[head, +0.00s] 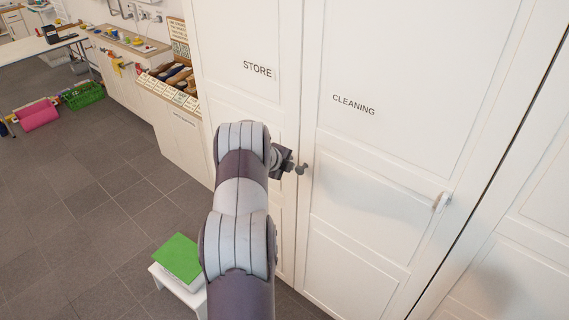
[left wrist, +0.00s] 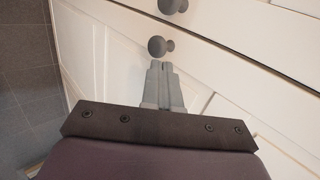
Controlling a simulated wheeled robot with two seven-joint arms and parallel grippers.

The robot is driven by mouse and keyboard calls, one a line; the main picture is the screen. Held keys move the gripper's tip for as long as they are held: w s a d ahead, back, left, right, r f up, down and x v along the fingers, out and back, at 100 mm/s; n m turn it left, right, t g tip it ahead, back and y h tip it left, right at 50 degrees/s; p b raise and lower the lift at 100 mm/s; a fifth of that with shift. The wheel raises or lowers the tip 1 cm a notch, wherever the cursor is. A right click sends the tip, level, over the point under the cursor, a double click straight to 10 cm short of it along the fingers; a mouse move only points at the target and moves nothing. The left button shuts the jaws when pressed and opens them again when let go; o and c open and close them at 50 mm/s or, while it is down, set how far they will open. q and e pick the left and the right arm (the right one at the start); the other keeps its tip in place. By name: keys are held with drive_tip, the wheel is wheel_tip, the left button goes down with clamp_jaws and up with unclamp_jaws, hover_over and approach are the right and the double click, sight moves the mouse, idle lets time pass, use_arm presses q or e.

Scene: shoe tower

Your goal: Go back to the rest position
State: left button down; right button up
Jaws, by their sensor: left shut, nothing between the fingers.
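My left gripper (head: 287,161) is at a grey round knob (head: 301,169) near the seam between the white door marked STORE (head: 250,98) and the white door marked CLEANING (head: 385,60). In the left wrist view, the gripper's two grey fingers (left wrist: 161,66) are together with nothing between them. The knob (left wrist: 157,46) is just beyond the fingertips; I cannot tell if they touch. A second knob (left wrist: 173,5) is farther off, across the seam. Both doors look closed. My right gripper is not in view.
The grey tiled floor (head: 80,230) at left is open.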

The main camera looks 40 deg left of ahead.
use_arm(q)
drive_tip(key=s+a+r+n+g+y+b, duration=0.1)
drive_tip(key=s+r+n, duration=0.15)
drive_tip(key=s, duration=0.25)
drive_tip(key=s+a+r+n+y, duration=0.1)
drive_tip(key=s+r+n+y, duration=0.1)
drive_tip(key=s+n, duration=0.25)
drive_tip(key=s+d+n+g+h, duration=0.1)
drive_tip(key=s+d, duration=0.4)
drive_tip(key=d, duration=0.8)
drive_tip(key=s+d+n+g+h+b, duration=0.1)
drive_tip(key=s+d+n, duration=0.4)
drive_tip(key=d, duration=0.8)
drive_tip(key=s+d+n+g+h+b, duration=0.1)
drive_tip(key=s+d+n+g+h, duration=0.1)
drive_tip(key=d, duration=1.1)
drive_tip(key=s+f+n+g, duration=0.1)
drive_tip(key=s+g, duration=0.1)
drive_tip(key=s, duration=0.1)
drive_tip(key=shift+s+d+g, duration=0.2)
drive_tip(key=shift+g, duration=0.1)
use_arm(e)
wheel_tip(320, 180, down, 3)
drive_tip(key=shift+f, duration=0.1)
